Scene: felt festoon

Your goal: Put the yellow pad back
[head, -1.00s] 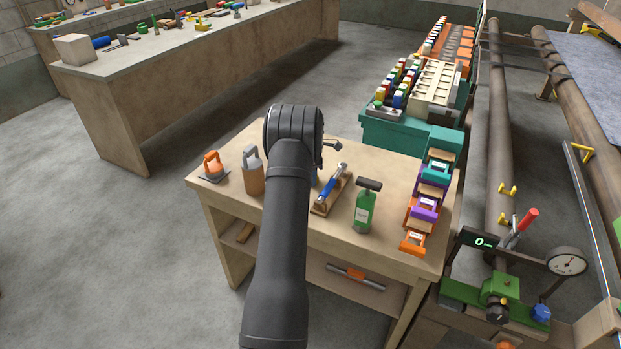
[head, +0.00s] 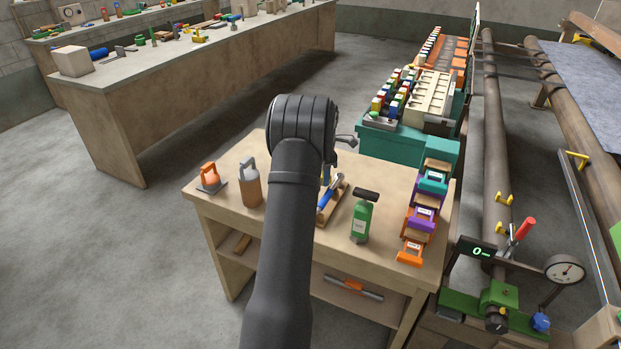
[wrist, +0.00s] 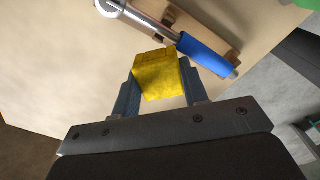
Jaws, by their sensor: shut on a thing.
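The yellow pad (wrist: 158,76) is a small yellow block between the two blue-grey fingers of my gripper (wrist: 159,92) in the wrist view. My gripper is shut on it. The pad appears above the tan table (wrist: 70,75), close to the blue-handled tool; the exact gap cannot be judged. In the head view my arm hides the pad and most of the gripper.
A blue-handled tool (head: 330,192) lies on a wooden holder beside my arm. A green bottle (head: 362,218) stands to its right, then stacked coloured trays (head: 423,213). A grey-topped bottle (head: 250,185) and an orange-handled object (head: 209,177) stand left.

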